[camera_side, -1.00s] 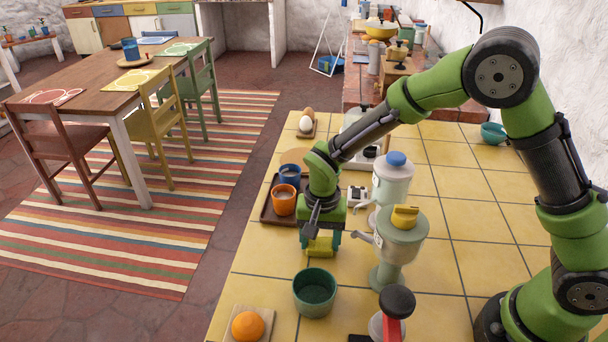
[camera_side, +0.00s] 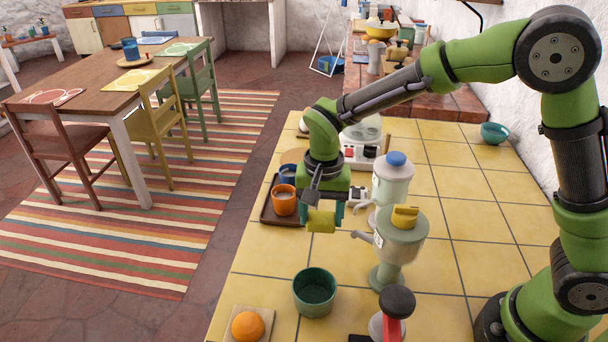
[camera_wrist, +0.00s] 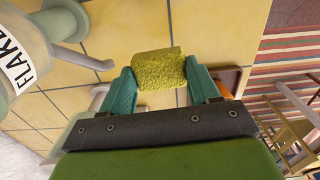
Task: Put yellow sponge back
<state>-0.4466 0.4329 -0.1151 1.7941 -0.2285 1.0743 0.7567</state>
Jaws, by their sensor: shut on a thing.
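The yellow sponge (camera_side: 321,220) is between the fingers of my gripper (camera_side: 322,214), held above the yellow tiled counter in the side view. In the wrist view the sponge (camera_wrist: 159,69) sits between two teal fingertips, which press on its left and right sides, so my gripper (camera_wrist: 160,80) is shut on it. Bare tiles show beyond the sponge in the wrist view. A teal cup (camera_side: 314,292) stands on the counter in front of the gripper in the side view; its inside looks dark.
A tray (camera_side: 268,212) with an orange cup (camera_side: 284,200) and a blue cup (camera_side: 288,175) lies left of my gripper. A grey-green dispenser (camera_side: 402,238) and a white one (camera_side: 394,180) stand close on the right. An orange fruit (camera_side: 248,326) sits on a board at front left.

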